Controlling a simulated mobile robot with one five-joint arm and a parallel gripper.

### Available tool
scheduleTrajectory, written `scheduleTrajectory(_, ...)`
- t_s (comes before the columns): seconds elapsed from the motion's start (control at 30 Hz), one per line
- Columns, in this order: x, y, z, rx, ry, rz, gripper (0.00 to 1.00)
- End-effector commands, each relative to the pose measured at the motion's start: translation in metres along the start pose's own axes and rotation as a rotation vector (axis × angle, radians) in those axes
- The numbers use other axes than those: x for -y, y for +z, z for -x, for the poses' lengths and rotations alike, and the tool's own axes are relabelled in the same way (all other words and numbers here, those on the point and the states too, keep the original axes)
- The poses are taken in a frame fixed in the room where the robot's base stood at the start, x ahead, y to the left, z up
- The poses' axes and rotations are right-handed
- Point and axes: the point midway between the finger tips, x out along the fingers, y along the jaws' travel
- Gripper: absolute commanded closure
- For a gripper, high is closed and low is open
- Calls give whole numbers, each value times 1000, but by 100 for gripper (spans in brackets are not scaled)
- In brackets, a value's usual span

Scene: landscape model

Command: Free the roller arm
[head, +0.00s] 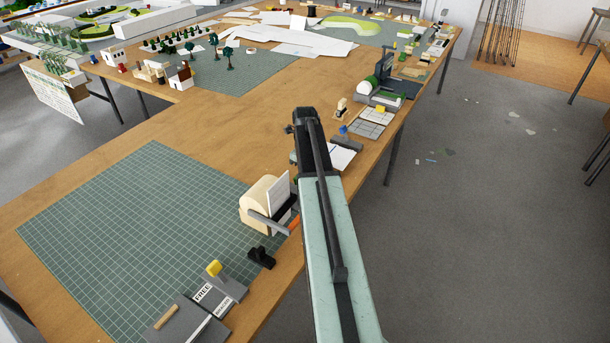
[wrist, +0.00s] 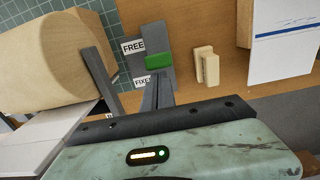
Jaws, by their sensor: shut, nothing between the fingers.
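The roller (head: 263,201) is a cream drum with a grey roller arm (head: 268,224) across its side, at the mat's right edge. In the wrist view, the roller (wrist: 45,60) is at left, with the grey arm bar (wrist: 99,78) running down its right side. Right of it, a grey plate (wrist: 166,38) carries FREE and FIXED labels and a green block (wrist: 158,61) between them, beside FREE. My gripper (wrist: 159,80) is shut and empty, its tips just below the green block in the picture; I cannot tell whether they touch. The fingertips are hidden in the head view.
Cream blocks (wrist: 207,66) and a white sheet with a blue line (wrist: 285,45) lie to the right. In the head view, another FREE-labelled plate with a yellow knob (head: 214,268) and a black piece (head: 261,257) lie nearer. The green mat (head: 130,235) is mostly clear.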

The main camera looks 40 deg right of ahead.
Motion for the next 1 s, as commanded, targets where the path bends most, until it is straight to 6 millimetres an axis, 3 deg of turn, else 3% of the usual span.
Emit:
scheduleTrajectory(0.37, 0, 1, 16, 2, 0, 2, 100)
scheduleTrajectory(0.77, -1, 1, 16, 2, 0, 2, 100)
scheduleTrajectory(1.0, -2, -12, 26, 2, 0, 6, 100)
